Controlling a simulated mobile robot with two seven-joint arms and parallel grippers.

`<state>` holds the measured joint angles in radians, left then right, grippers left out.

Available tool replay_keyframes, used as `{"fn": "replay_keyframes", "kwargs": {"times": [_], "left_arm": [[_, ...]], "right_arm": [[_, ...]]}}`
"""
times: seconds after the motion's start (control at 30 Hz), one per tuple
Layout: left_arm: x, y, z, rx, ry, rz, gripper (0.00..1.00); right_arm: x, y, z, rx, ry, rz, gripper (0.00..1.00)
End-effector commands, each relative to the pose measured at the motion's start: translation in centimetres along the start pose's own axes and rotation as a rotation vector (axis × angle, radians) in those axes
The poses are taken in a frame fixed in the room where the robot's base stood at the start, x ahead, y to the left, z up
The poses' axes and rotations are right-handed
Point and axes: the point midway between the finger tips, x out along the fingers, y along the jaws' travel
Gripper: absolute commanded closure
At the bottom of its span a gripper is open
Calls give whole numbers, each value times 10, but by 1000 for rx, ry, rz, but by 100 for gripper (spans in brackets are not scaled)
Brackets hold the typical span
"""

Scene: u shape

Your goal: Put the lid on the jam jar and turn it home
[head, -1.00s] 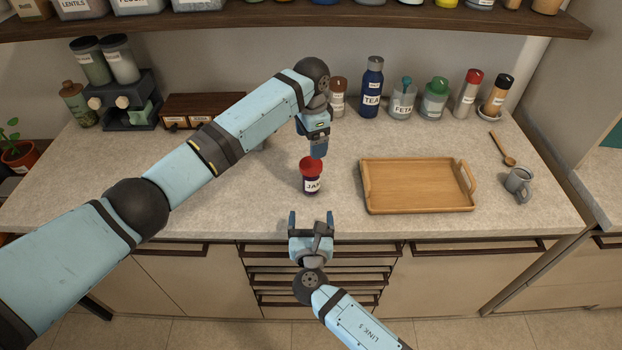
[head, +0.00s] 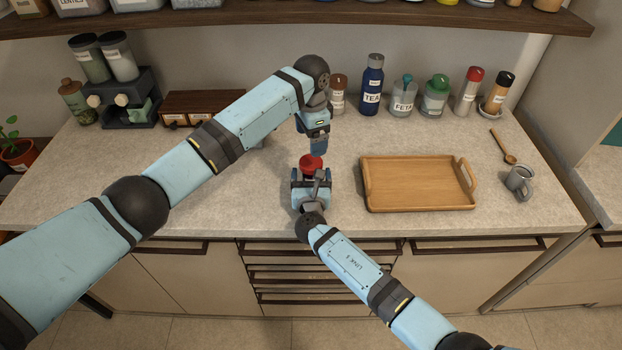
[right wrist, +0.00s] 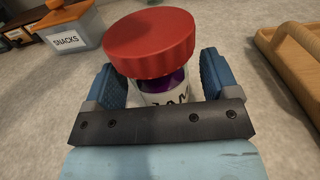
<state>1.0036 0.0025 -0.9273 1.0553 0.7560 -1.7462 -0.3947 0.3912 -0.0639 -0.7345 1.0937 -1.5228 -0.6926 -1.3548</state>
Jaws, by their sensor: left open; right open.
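The jam jar stands upright on the counter, mostly hidden by my right gripper in the head view; its purple contents and white label (right wrist: 168,97) show in the right wrist view. The red lid (head: 311,161) rests on the jar's mouth and looks a little tilted in the right wrist view (right wrist: 150,42). I cannot tell whether its thread has caught. My right gripper (head: 311,177) is open, its fingers on either side of the jar below the lid. My left gripper (head: 319,149) is open, pointing down just behind and above the lid, apart from it.
A wooden tray (head: 418,205) lies right of the jar. A snacks container (right wrist: 73,40) stands beyond the jar, mostly hidden by my left arm in the head view. A tea bottle (head: 372,85) and other containers line the wall.

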Motion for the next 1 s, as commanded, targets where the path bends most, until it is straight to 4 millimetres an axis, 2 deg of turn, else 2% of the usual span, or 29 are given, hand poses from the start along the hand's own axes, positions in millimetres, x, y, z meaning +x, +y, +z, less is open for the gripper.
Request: {"fn": "replay_keyframes", "kwargs": {"times": [0.33, 0.37, 0.7, 0.87, 1.0], "left_arm": [[0, 0, 0, 0, 0, 0, 16], [0, 0, 0, 0, 0, 0, 16], [0, 0, 0, 0, 0, 0, 16], [0, 1, -1, -64, 2, 1, 16], [-2, 2, -3, -274, 5, 0, 16]], "right_arm": [[4, 0, 0, 1, 0, 1, 19], [4, 0, 0, 1, 0, 1, 21], [4, 0, 0, 0, 0, 1, 100], [3, 0, 0, 0, 0, 1, 100], [3, 0, 0, 0, 0, 1, 100]]}}
